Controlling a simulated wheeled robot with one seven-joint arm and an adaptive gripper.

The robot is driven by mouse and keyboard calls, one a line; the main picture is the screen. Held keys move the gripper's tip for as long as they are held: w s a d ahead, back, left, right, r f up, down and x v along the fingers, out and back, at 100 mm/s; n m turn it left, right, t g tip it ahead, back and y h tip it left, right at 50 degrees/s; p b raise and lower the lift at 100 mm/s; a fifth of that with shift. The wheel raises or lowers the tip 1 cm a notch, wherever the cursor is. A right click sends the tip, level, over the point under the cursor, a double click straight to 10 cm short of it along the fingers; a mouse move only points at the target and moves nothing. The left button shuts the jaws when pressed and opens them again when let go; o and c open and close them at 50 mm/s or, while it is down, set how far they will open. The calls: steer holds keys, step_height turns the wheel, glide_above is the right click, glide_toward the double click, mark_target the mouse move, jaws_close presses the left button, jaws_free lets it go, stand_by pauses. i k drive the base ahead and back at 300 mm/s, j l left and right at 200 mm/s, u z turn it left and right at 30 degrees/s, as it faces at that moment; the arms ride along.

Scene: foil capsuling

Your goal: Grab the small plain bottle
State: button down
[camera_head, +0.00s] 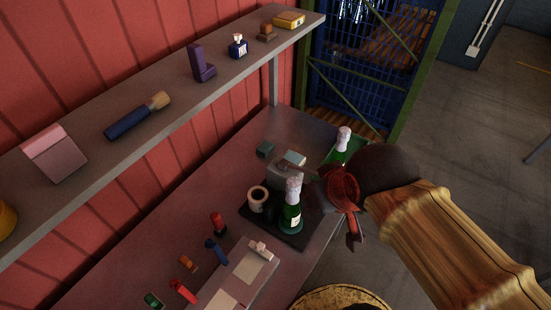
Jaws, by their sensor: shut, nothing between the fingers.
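Two green bottles with pale foil tops stand at the far end of the workbench. The nearer bottle (291,217) shows a pale label and stands upright on a dark tray (258,226). The farther bottle (342,145) stands behind my gripper; its lower part is hidden, and I cannot tell whether it is plain. My dark red gripper (355,238) is shut and empty, pointing down near the bench's right edge. It is right of the nearer bottle and in front of the farther one, apparently apart from both.
A dark cup (257,199) and a grey box-like thing (285,177) stand close to the nearer bottle. Several small coloured tools lie at the front of the workbench (165,232). A shelf (178,102) with small objects overhangs its left side. A round woven top (340,298) is at the bottom.

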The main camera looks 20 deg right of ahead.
mark_target(292, 205)
steer(key=k, duration=1.05)
steer(key=l+u, duration=0.05)
steer(key=l, duration=0.05)
